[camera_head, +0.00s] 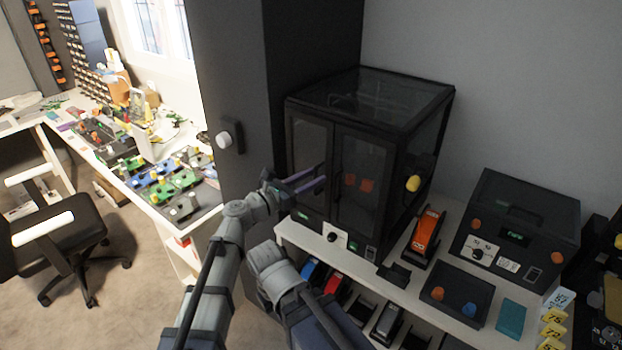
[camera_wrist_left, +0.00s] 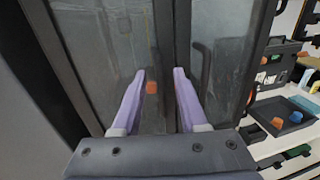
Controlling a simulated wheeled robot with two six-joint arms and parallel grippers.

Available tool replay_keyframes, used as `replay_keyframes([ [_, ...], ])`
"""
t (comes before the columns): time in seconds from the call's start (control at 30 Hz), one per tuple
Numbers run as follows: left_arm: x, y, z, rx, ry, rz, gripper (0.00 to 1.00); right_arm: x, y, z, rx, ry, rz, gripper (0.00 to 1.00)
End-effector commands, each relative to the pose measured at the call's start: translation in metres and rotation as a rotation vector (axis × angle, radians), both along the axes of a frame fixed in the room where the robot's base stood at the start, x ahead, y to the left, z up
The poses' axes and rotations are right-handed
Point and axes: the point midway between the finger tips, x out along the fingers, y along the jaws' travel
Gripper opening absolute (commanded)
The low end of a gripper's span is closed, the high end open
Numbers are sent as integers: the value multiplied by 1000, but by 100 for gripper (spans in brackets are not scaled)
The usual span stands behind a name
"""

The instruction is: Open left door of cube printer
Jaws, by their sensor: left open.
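The cube printer (camera_head: 368,112) is a dark box with a glass top and two framed glass doors, standing on a white shelf unit. Its left door (camera_head: 312,144) appears closed, beside the right door (camera_head: 361,178). In the left wrist view, the left door (camera_wrist_left: 108,45) and right door (camera_wrist_left: 222,40) meet at a dark vertical seam. My left gripper (camera_head: 322,178) is at the door fronts, its purple fingers open and pointing at the seam. The fingers also show in the left wrist view (camera_wrist_left: 160,76). I cannot tell whether they touch the door. My right gripper is not in view.
A dark cabinet (camera_head: 238,90) stands close left of the printer. A dark tray (camera_head: 457,298) with orange and blue pieces, an orange tool (camera_head: 427,232) and a smaller black machine (camera_head: 517,225) are to the right. Open floor (camera_head: 135,285) is at left.

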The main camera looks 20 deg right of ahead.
Motion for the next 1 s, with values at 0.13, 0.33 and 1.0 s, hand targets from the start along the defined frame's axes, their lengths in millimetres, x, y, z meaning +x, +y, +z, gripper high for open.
replay_keyframes([
  [0.13, 0, 0, 0, 0, 0, 0, 42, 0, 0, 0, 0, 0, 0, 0],
  [0.33, 0, 0, 0, 0, 0, 0, 26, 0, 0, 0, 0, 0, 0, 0],
  [1.0, 0, 0, 0, 0, 0, -1, 0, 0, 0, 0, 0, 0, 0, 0],
])
